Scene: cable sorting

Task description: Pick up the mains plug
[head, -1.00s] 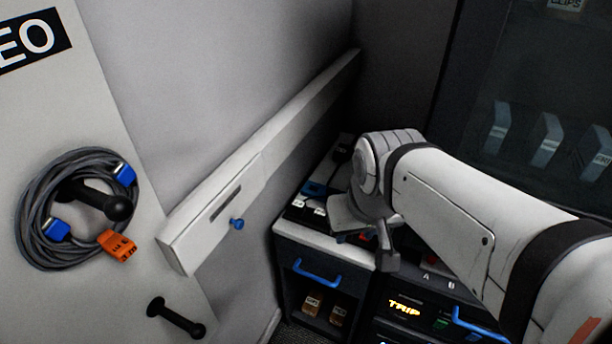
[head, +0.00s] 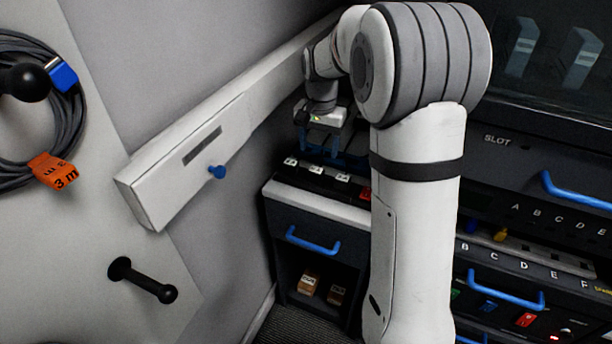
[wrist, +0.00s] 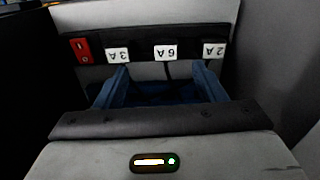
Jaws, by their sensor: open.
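I cannot make out a separate mains plug in either view. A black socket strip (head: 330,178) with white labels and a red switch lies on top of the white-topped cabinet. In the wrist view the strip (wrist: 140,50) shows labels reading 3A, 6A and 2A, with the red switch at its left end. My gripper (head: 318,155) is over the back of the cabinet top, behind the strip in the head view. Its two blue fingers (wrist: 163,82) are apart, with thin dark cable-like lines near them and nothing clearly held. The area behind the gripper is partly hidden.
A grey cable coil with an orange tag (head: 53,171) hangs at left. A white wall trunking (head: 180,165) with a blue knob runs close to the arm. The cabinet has a blue handle (head: 313,240). A dark equipment rack (head: 530,255) stands at right.

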